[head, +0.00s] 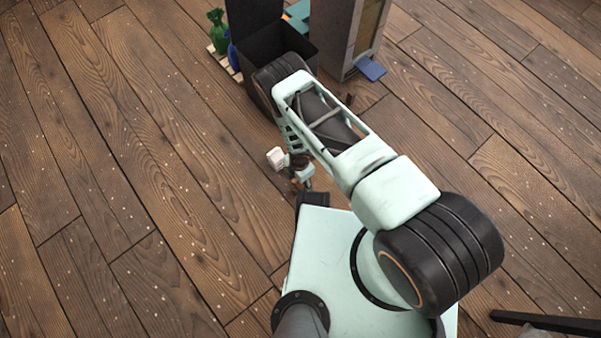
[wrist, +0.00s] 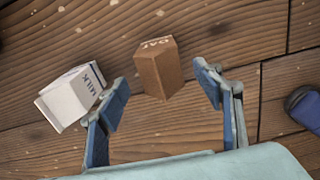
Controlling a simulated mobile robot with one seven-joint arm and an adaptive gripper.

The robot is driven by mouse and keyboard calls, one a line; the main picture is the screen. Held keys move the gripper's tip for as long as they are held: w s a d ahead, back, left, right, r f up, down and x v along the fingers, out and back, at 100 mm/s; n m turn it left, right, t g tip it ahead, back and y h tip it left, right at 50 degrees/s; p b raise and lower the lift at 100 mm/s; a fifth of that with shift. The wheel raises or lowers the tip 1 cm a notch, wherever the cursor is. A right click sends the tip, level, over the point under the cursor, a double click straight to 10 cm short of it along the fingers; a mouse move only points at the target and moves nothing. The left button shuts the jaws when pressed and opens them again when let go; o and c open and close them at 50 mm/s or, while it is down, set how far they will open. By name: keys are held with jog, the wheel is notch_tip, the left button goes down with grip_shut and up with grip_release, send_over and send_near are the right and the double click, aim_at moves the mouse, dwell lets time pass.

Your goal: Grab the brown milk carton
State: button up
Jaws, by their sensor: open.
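The carton shows between and just beyond the fingertips, with a gap on each side; no contact shows. A white carton (wrist: 68,98) marked MILK is close to the left finger. In the head view the white carton (head: 275,157) shows beside my gripper, and my arm and gripper mostly hide the brown one.
A dark open-topped bin (head: 262,70) and a tall grey cabinet (head: 350,38) stand beyond my arm in the head view. Wooden floor (head: 110,170) to the left is clear.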

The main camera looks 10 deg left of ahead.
jog(key=f, duration=0.1)
jog(key=f+b, duration=0.2)
jog(key=f, duration=0.1)
jog(key=shift+w+d+f, duration=0.1)
jog(key=shift+d, duration=0.15)
jog(key=shift+f+b, duration=0.6)
jog(key=shift+f, duration=0.1)
jog(key=shift+c, duration=0.7)
jog(key=c, duration=1)
jog(key=shift+o, duration=0.2)
jog(key=shift+r, duration=0.1)
